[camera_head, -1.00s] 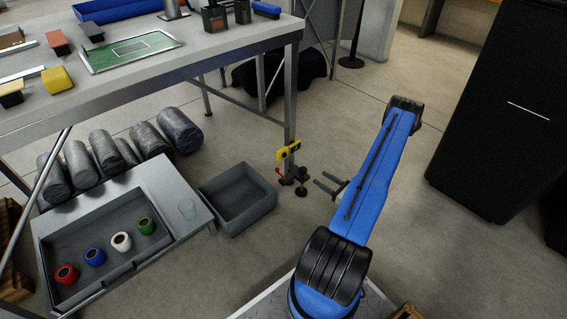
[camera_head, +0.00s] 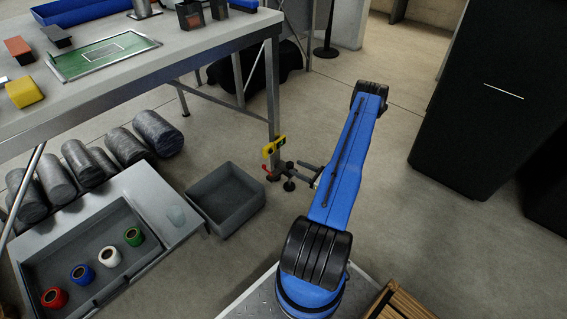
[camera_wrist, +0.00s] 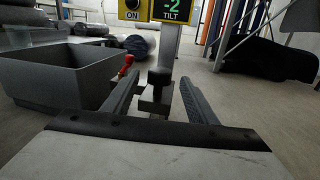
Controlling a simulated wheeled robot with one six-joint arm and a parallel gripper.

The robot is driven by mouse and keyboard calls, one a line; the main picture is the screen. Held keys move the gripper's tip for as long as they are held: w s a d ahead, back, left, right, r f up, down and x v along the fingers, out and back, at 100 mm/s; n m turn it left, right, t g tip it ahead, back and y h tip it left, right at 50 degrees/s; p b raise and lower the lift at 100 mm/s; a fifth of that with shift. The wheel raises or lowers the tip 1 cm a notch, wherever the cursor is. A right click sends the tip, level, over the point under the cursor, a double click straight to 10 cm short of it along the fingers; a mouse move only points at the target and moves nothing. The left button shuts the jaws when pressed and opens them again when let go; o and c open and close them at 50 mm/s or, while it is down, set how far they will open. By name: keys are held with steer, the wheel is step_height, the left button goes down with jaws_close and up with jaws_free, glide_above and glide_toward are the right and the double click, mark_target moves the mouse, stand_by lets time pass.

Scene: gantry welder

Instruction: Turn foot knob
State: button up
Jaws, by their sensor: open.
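The foot knob is a small black knob (camera_wrist: 159,76) on a bracket at the base of the table leg. In the wrist view it shows upright between my fingers, with a dark block below it; whether the fingers touch it I cannot tell. In the head view the dark foot assembly (camera_head: 289,185) is at the leg's bottom, beside my fingertips. My gripper (camera_head: 299,171) is open and low, pointing left at the foot; its two fingers also flank the knob in the wrist view (camera_wrist: 157,84).
A red-tipped lever (camera_wrist: 126,64) sticks out left of the knob. A grey open bin (camera_head: 226,198) stands close left of the foot. The workbench (camera_head: 190,50) overhangs it. A low tray (camera_head: 85,262) holds coloured rings. Floor right of the leg is clear; a black cabinet (camera_head: 485,100) stands farther right.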

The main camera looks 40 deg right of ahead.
mark_target(289, 162)
steer(key=x, duration=0.9)
steer(key=shift+w, duration=0.1)
steer(key=c, duration=1.1)
steer(key=shift+o, duration=0.2)
steer(key=shift+m+h, duration=0.4)
steer(key=shift+h, duration=0.2)
steer(key=m+h, duration=0.1)
steer(key=h, duration=0.1)
steer(key=d+m+h, duration=0.1)
steer(key=m+h, duration=0.1)
steer(key=h, duration=0.1)
steer(key=shift+d, duration=0.1)
steer(key=shift+d+m+g+h, duration=0.3)
steer(key=shift+m+h, duration=0.65)
steer(key=shift+h, duration=0.45)
steer(key=shift+d+m+g+h, duration=0.2)
steer(key=shift+d+m+h, duration=0.1)
steer(key=shift+m+h, duration=0.9)
steer(key=shift+s+d+h, duration=0.1)
steer(key=shift+s+h, duration=0.1)
steer(key=shift+h, duration=0.2)
